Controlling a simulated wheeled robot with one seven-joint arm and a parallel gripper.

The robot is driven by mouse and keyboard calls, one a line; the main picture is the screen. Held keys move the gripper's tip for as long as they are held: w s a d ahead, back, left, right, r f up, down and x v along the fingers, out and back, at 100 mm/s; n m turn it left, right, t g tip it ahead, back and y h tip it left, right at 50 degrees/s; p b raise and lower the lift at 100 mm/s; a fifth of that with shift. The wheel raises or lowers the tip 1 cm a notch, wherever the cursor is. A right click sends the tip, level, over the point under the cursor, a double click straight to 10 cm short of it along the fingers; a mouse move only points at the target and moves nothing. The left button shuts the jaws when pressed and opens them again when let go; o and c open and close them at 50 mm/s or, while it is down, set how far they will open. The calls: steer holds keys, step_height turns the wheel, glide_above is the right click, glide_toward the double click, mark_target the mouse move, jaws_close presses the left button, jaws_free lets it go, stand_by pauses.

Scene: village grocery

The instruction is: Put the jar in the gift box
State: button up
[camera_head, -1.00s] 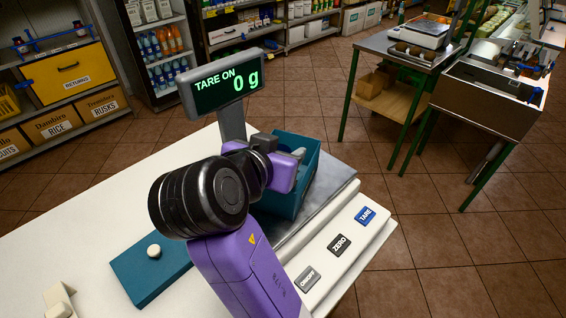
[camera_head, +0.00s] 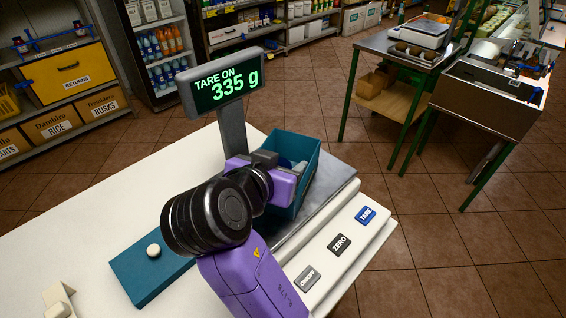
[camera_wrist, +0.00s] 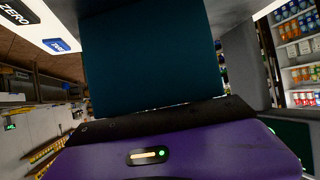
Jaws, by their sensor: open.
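The teal gift box (camera_head: 309,168) stands open at the top on the scale's metal plate. Its wall fills the upper middle of the wrist view (camera_wrist: 150,55). My gripper (camera_head: 298,172) is open at the box's mouth, its purple body against the near left side. A pale grey shape shows inside the box; I cannot tell whether it is a fingertip or the jar. The jar is not clearly seen in either view. A teal lid (camera_head: 140,275) with a white knob lies flat on the counter at left.
The scale's display (camera_head: 225,88) reads "TARE ON 335 g". The scale's front panel (camera_head: 325,262) carries ON/OFF, ZERO and TARE buttons. Pale blocks (camera_head: 60,300) lie at the counter's lower left. The white counter (camera_head: 90,220) is mostly clear. Shelves and a steel table stand beyond.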

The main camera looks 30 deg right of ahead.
steer(key=shift+r, duration=0.25)
steer(key=v, duration=1.2)
steer(key=shift+b, duration=0.35)
steer(key=shift+f, duration=0.1)
